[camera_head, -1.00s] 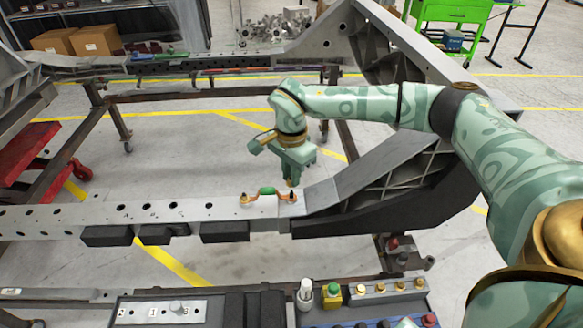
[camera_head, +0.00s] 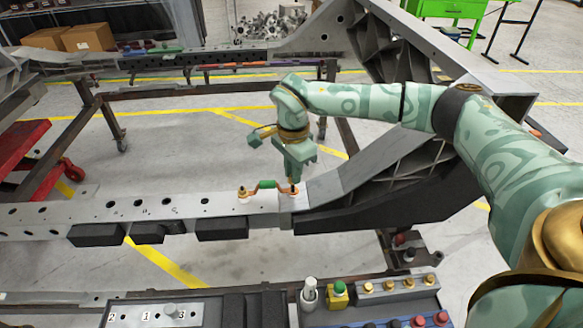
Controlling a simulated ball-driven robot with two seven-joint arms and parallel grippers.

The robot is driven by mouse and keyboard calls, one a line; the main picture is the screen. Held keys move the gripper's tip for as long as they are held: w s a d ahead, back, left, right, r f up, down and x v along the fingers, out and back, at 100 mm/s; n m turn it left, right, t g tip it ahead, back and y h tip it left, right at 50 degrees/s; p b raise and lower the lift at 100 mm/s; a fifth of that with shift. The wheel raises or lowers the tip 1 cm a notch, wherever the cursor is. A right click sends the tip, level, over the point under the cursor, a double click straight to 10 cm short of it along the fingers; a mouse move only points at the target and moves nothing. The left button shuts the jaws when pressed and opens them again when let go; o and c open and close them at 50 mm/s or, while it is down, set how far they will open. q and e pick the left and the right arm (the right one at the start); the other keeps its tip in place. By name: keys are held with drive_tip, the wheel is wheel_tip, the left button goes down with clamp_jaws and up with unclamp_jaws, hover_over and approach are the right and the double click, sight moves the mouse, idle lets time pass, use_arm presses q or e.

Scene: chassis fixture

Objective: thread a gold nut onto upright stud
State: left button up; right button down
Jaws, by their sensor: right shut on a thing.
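My right gripper (camera_head: 293,179) points down over the right end of a small link with a green middle (camera_head: 267,184) and orange ends. It is shut on a small gold nut, largely hidden by the fingers. The link lies on the grey chassis beam (camera_head: 170,207). The upright stud (camera_head: 293,190) at the link's right end is mostly covered by the fingertips; I cannot tell whether the nut touches it. At the link's left end a gold nut (camera_head: 242,190) sits on its stud. My left gripper is out of view.
A bench in front holds a row of gold nuts (camera_head: 388,285), a yellow box with a green button (camera_head: 338,292), a white bottle (camera_head: 309,290) and a numbered plate (camera_head: 150,315). The curved chassis arm (camera_head: 345,175) rises just right of the gripper.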

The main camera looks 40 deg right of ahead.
drive_tip(key=shift+f, duration=0.1)
idle(0.3)
drive_tip(key=shift+f, duration=0.55)
drive_tip(key=shift+f, duration=0.2)
drive_tip(key=shift+f, duration=0.25)
